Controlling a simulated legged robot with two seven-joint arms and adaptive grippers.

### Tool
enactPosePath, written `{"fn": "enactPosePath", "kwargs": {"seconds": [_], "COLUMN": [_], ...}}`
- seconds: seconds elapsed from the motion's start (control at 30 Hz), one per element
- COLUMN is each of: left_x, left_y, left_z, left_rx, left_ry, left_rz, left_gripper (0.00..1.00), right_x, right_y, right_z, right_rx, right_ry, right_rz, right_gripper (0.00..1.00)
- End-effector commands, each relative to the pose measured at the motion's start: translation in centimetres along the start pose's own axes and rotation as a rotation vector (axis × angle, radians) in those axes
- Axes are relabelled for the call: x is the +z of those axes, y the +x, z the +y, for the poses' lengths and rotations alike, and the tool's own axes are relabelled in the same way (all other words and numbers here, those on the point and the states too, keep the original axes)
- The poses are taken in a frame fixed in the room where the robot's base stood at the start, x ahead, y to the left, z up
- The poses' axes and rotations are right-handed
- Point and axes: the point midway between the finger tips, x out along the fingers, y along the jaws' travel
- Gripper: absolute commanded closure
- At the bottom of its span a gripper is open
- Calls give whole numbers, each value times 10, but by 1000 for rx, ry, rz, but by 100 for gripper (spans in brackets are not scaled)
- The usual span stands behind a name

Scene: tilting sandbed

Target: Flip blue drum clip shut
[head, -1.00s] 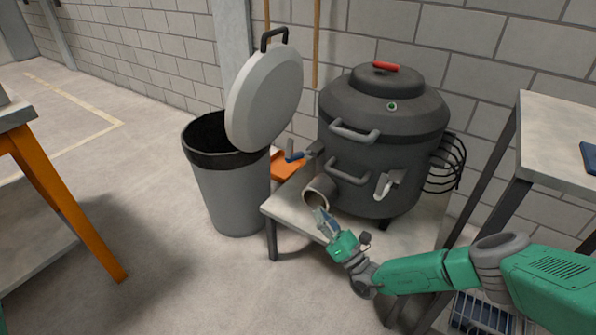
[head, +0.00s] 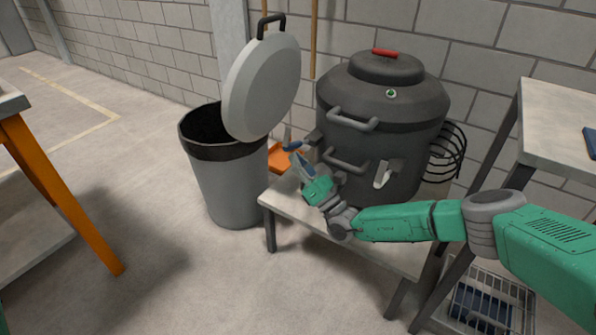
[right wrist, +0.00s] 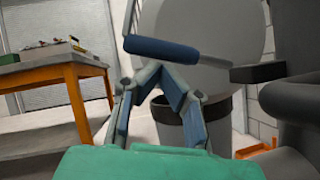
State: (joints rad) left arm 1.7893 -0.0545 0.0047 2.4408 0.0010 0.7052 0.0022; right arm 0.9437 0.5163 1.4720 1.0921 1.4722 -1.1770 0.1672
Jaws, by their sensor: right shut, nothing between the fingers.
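The dark grey drum (head: 385,125) stands on a low table, its lid with a red grip on top. A clip with a blue handle (head: 293,146) sticks out from the drum's left side; the blue handle (right wrist: 160,50) also crosses the upper middle of the right wrist view. My right gripper (head: 297,160) is shut and empty, its tips just below the blue handle in the head view. In the right wrist view the fingers (right wrist: 153,72) converge close under the handle; I cannot tell if they touch it. My left gripper is not in view.
A grey bin (head: 228,185) with a raised lid (head: 262,85) stands left of the drum. The low table (head: 285,203) bears the drum. An orange dustpan (head: 280,158) lies behind. A taller table (head: 560,120) is at right.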

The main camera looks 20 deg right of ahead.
Motion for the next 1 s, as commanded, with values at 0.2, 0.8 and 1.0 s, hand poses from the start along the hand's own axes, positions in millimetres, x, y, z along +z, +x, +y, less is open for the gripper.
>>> {"fn": "enactPosePath", "kwargs": {"seconds": [0.2,0.8,1.0], "left_x": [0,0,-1], "left_y": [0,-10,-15], "left_z": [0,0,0], "left_rx": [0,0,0], "left_ry": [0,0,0], "left_rz": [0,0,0], "left_gripper": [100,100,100], "right_x": [1,6,9], "right_y": [1,4,6], "right_z": [0,2,2], "right_rx": [0,-40,-59], "right_ry": [-1,59,86], "right_rz": [0,0,-1], "right_gripper": [100,100,100]}}
